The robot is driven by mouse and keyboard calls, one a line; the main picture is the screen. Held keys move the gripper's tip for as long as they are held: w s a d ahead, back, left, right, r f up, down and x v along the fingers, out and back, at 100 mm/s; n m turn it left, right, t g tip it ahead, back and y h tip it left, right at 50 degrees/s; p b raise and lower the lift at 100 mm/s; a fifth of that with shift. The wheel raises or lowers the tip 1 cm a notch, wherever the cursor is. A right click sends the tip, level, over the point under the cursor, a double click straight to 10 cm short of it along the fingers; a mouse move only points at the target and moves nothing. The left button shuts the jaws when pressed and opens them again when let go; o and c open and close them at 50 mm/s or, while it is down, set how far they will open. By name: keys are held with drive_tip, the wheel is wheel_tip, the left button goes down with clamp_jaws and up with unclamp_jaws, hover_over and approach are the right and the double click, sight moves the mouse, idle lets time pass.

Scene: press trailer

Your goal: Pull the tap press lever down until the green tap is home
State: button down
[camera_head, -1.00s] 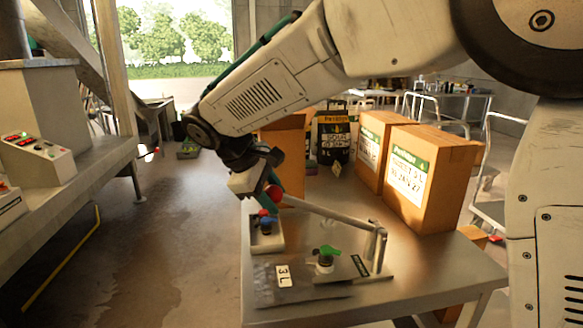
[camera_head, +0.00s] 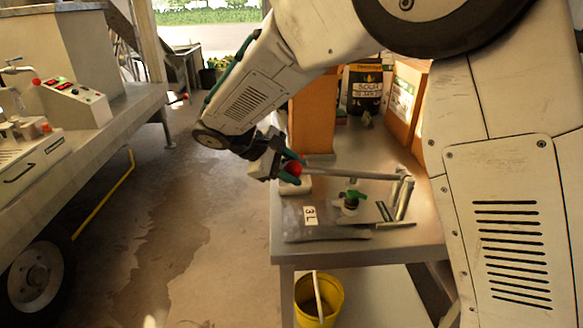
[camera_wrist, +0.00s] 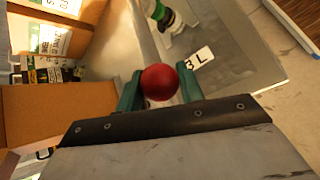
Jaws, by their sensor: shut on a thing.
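The press lever is a grey bar (camera_head: 345,174) with a red ball knob (camera_head: 293,168) at its left end and a hinge post (camera_head: 402,196) at its right. My gripper (camera_head: 288,171) is shut on the red knob, which also shows between the teal fingers in the wrist view (camera_wrist: 159,82). The bar lies almost level. The green tap (camera_head: 351,200) stands on the press base below the bar, beside a grey pouch (camera_head: 318,229) marked "3L". A small gap shows between bar and tap in the head view. Whether the tap is fully seated cannot be told.
The metal table (camera_head: 345,254) carries the press, with cardboard boxes (camera_head: 312,125) behind it. A black "SOUR" pouch (camera_head: 365,88) stands at the back. A yellow bucket (camera_head: 319,298) is below the table's front. The trailer counter (camera_head: 75,165) is at left, with open floor between.

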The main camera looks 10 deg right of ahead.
drive_tip(key=c, duration=0.9)
unclamp_jaws()
drive_tip(key=v, duration=0.7)
drive_tip(key=shift+a+r, duration=0.25)
drive_tip(key=shift+d, duration=0.1)
